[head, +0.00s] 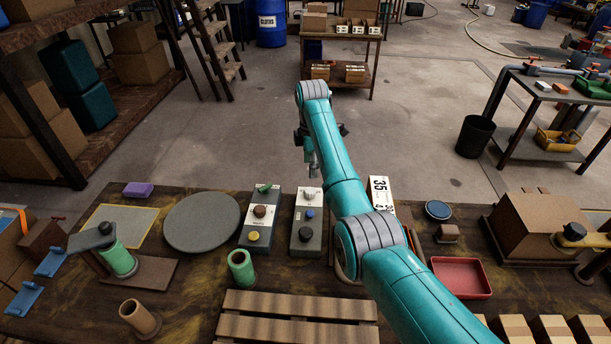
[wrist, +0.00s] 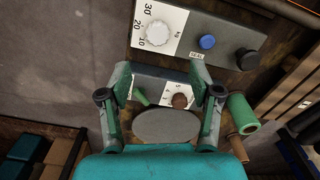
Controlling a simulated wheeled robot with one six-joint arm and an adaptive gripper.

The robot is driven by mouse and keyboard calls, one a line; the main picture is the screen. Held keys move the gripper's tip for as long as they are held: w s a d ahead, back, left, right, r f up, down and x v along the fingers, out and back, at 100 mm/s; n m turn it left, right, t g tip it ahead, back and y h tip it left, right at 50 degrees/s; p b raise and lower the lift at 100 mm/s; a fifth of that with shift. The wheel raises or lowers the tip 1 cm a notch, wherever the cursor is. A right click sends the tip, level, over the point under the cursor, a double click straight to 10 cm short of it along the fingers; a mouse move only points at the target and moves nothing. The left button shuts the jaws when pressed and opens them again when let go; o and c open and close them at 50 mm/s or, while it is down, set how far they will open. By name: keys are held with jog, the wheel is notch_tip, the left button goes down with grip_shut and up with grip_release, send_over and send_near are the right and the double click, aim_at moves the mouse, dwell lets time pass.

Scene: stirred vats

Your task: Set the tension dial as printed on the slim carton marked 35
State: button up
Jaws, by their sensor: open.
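The slim carton marked 35 (head: 380,187) stands behind my arm in the head view; its smaller print is partly hidden and too small to read. A grey control box (head: 305,232) carries a white dial (head: 310,194). In the wrist view this white dial (wrist: 158,33) sits on a white plate with 10, 20, 30 and kg, beside a blue button (wrist: 207,41) and a black knob (wrist: 247,59). My gripper (wrist: 160,74) is open and empty, its fingertips below the dial in the picture and apart from it. It is partly hidden in the head view.
A second control box (head: 257,222) with a green lever, brown knob and yellow button stands to the left. A round grey disc (head: 202,222), green cup (head: 242,267), wooden slats (head: 290,327) and red tray (head: 461,278) surround the boxes on the bench.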

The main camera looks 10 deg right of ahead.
aim_at(310, 190)
notch_tip(310, 190, down, 11)
jog(key=shift+w+r, duration=0.1)
jog(key=shift+w, duration=0.05)
dwell(0.4)
jog(key=c, duration=1.1)
jog(key=shift+c, duration=0.2)
